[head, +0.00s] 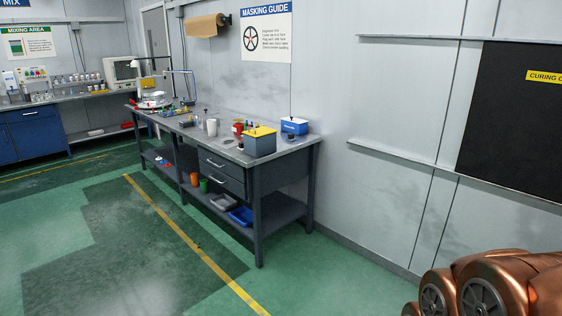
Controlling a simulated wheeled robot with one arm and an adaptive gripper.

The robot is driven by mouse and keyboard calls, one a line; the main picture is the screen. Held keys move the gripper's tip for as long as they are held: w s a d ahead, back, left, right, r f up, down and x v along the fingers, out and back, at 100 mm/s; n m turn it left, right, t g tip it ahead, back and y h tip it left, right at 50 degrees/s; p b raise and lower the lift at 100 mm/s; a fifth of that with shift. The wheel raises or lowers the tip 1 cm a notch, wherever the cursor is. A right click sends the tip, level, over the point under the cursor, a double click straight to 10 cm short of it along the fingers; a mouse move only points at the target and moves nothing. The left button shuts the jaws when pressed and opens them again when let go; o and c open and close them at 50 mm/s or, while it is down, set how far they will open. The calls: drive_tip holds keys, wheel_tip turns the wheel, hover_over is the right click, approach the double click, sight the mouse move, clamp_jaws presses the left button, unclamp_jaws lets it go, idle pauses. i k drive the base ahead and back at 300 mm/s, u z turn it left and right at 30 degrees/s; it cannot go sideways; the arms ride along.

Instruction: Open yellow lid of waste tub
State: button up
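My gripper is not in view.
The workbench (222,162) has drawers and a lower shelf with trays. The green floor (180,285) in front is clear.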

sight(263, 131)
drive_tip(key=u, duration=0.1)
drive_tip(key=i, duration=2.3)
drive_tip(key=u, duration=0.9)
drive_tip(key=i, duration=1.6)
drive_tip(key=u, duration=0.55)
